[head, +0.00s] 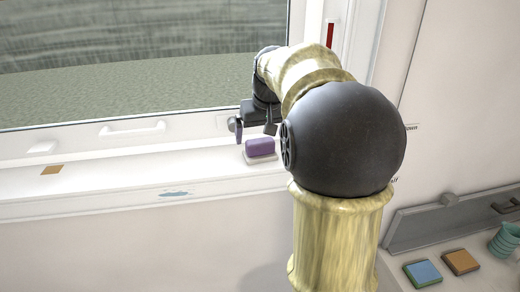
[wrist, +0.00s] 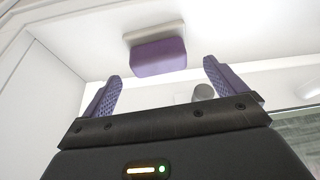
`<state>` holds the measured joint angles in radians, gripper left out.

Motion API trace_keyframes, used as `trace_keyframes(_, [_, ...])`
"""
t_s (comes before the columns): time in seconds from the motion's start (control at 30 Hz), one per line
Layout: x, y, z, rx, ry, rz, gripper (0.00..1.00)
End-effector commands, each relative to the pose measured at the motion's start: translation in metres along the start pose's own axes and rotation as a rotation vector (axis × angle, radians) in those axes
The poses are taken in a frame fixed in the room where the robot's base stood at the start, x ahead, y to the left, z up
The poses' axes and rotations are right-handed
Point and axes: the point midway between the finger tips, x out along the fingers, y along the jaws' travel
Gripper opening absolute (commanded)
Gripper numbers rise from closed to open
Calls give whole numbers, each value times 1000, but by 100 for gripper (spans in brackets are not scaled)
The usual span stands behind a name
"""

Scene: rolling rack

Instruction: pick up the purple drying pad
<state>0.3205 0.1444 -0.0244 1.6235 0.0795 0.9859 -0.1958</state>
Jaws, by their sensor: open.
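The purple drying pad (head: 260,146) is a small block lying on a thin pale base (head: 262,159) on the white window sill. In the wrist view the purple pad (wrist: 158,57) and its pale base (wrist: 152,34) are beyond and between the fingertips. My gripper (head: 254,130) is open and empty, just above the pad in the head view. Its two purple-grey fingers (wrist: 162,76) are spread wider than the pad in the wrist view, and they appear apart from it.
A brown square (head: 52,170) and a blue smear (head: 173,194) are on the sill to the left. A window handle (head: 133,130) is behind. At lower right are a blue-green block (head: 422,273), an orange block (head: 461,262) and a teal cup (head: 506,241). A grey cylinder (wrist: 203,91) shows in the wrist view.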

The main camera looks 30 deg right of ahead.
Motion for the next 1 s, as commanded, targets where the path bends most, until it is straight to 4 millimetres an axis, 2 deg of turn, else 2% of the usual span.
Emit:
trace_keyframes(0.2, [30, 1, -2, 0, -6, -1, 96])
trace_keyframes(0.33, [41, 1, -1, 0, -4, -1, 96])
trace_keyframes(0.87, [43, 1, -1, 0, -1, 0, 96])
trace_keyframes(1.0, [42, 1, -1, 0, -1, 0, 69])
